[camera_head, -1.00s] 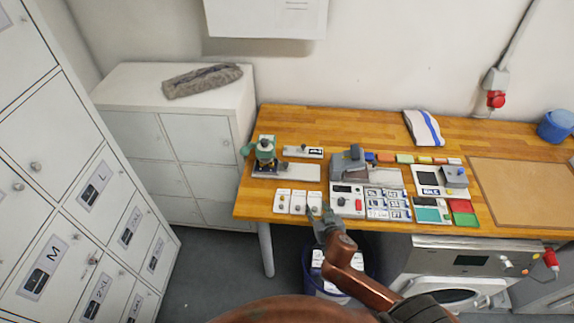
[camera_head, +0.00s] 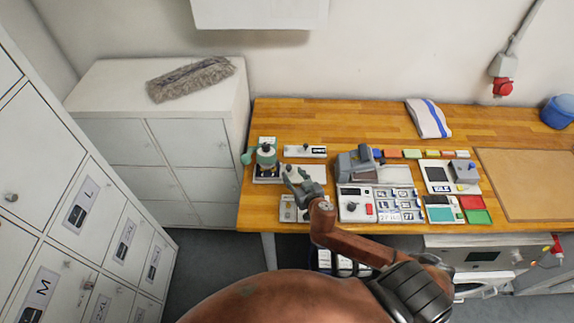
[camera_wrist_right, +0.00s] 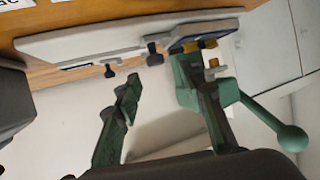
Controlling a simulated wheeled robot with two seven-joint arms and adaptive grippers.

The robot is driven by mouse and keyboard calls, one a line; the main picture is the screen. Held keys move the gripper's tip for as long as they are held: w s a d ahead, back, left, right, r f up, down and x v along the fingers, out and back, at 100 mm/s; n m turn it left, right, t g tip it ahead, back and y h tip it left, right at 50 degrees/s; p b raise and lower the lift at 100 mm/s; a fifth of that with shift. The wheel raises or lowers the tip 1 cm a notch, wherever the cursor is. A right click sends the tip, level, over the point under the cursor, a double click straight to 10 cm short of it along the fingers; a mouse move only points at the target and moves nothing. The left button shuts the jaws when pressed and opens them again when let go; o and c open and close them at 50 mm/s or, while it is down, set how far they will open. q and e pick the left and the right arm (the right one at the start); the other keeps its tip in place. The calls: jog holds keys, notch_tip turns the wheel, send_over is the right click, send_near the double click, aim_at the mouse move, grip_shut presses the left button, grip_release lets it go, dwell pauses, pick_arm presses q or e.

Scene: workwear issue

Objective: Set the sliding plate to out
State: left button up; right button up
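A green press (camera_head: 265,157) with a ball-ended lever stands at the left end of the wooden bench. A long pale plate (camera_head: 316,171), which looks like the sliding plate, lies at its right. In the right wrist view the pale plate (camera_wrist_right: 85,42) runs along the top, with small black knobs below its edge, and the green press (camera_wrist_right: 225,92) is at the right. My right gripper (camera_head: 291,173) is over the plate's front, partly covering it. Its fingers (camera_wrist_right: 160,85) are apart with nothing between them; contact with a knob cannot be told. My left gripper is not in view.
A white box with a black knob (camera_head: 305,151) lies behind the plate. White switch boxes (camera_head: 289,209) are in front, partly hidden by my arm. A grey machine (camera_head: 355,166) and a control box (camera_head: 353,204) stand to the right. Lockers (camera_head: 60,210) fill the left.

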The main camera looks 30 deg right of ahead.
aim_at(289, 167)
jog(key=x, duration=0.2)
jog(key=shift+w+d, duration=0.25)
jog(key=shift+d, duration=0.05)
jog(key=shift+x, duration=1.2)
jog(key=shift+w+d+f, duration=0.15)
jog(key=shift+f, duration=0.1)
jog(key=shift+w, duration=0.1)
jog(key=c, duration=0.6)
grip_shut()
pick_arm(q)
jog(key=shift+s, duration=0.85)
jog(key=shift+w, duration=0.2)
